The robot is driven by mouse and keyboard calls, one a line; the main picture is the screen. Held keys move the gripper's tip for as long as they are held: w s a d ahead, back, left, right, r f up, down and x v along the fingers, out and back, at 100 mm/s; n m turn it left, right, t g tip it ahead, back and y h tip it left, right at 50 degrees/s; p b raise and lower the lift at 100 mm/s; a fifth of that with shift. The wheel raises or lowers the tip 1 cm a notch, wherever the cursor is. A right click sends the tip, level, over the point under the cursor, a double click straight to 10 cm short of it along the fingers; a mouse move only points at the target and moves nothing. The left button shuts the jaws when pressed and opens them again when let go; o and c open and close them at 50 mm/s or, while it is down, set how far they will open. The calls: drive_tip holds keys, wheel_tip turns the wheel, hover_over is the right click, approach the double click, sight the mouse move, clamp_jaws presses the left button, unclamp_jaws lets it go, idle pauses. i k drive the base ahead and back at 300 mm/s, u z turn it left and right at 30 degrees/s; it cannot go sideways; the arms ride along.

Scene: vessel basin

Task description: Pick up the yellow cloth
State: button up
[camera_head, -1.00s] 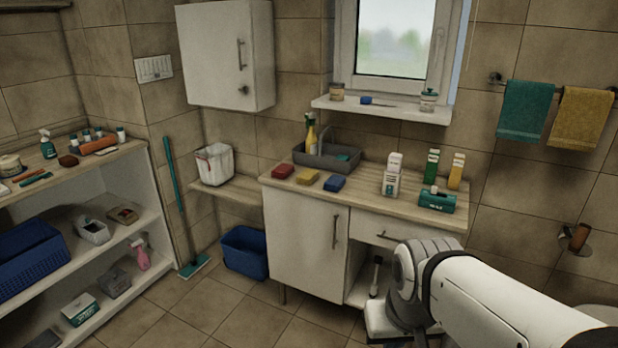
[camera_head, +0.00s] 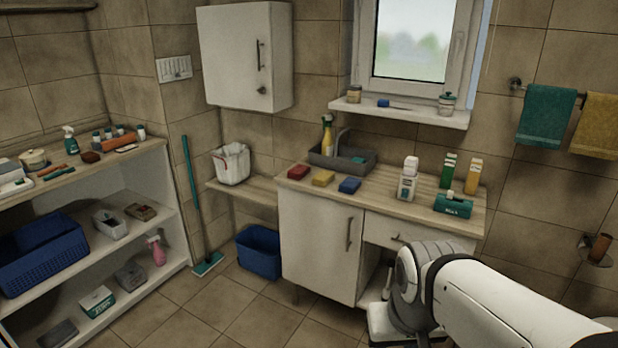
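A small yellow folded cloth or sponge (camera_head: 323,178) lies flat on the wooden counter, between a red one (camera_head: 299,172) and a blue one (camera_head: 349,185). It is apart from both. A yellow towel (camera_head: 597,126) hangs from the wall rail at the right edge and is partly cut off. My white arm (camera_head: 500,305) reaches in from the lower right, in front of the counter's right end. My gripper itself does not show, so its opening is hidden. Nothing covers the small yellow piece.
A grey basin (camera_head: 342,158) with a yellow bottle stands behind the small pieces. Bottles and a teal box (camera_head: 453,205) stand at the counter's right. A blue bin (camera_head: 259,252) and a teal mop (camera_head: 195,200) are left of the cabinet. The floor (camera_head: 250,320) in front is clear.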

sight(323, 179)
drive_tip(key=u, duration=1.25)
drive_tip(key=i, duration=2.3)
drive_tip(key=z, duration=2.2)
drive_tip(key=i, duration=1)
drive_tip(key=z, duration=0.1)
